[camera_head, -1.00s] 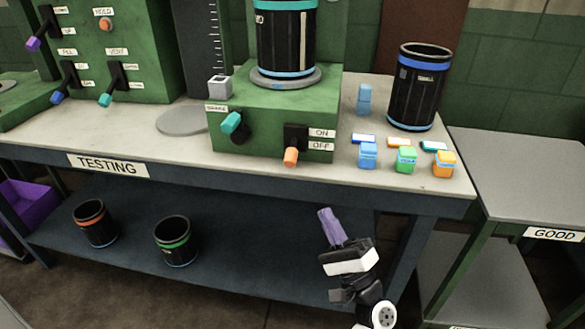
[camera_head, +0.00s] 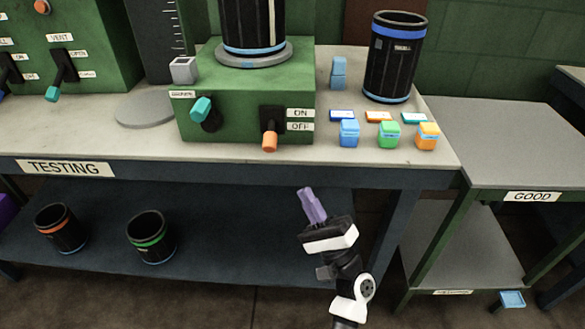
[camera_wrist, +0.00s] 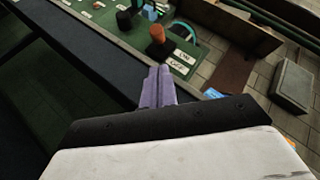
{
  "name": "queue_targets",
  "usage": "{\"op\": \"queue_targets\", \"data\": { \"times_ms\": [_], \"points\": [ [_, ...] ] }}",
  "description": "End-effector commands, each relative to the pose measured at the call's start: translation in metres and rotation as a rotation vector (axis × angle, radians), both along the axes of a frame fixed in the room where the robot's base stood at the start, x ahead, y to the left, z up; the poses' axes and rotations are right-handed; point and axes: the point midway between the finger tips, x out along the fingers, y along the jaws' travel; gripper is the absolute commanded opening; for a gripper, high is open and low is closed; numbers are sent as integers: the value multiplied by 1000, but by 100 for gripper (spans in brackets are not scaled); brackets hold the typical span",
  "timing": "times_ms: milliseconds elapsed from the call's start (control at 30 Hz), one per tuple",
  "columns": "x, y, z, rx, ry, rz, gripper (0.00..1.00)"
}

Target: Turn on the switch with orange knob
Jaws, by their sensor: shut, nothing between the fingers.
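The switch with the orange knob (camera_head: 270,142) is on the front of a green box (camera_head: 235,127) on the bench. Its black lever hangs down, with the knob beside the OFF label (camera_head: 299,126) and below the ON label (camera_head: 300,113). My gripper (camera_head: 305,190) has purple fingers, is shut and empty, and is in front of the bench edge, below and right of the knob. In the wrist view the orange knob (camera_wrist: 157,34) is ahead of the purple fingers (camera_wrist: 158,70), apart from them.
A teal-knobbed lever (camera_head: 202,108) is left of the orange one on the same box. A black sleeve (camera_head: 253,25) stands on the box. Small blue, green and orange containers (camera_head: 388,134) and another black sleeve (camera_head: 394,57) are to the right.

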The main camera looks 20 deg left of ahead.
Motion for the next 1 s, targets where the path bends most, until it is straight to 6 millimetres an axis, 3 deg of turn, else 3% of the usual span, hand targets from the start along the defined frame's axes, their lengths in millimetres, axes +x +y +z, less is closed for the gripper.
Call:
{"op": "queue_targets", "data": {
  "times_ms": [500,1000],
  "points": [
    [27,51,62,1,-3,1,0],
    [33,60,69,1,0,0,0]
  ]
}}
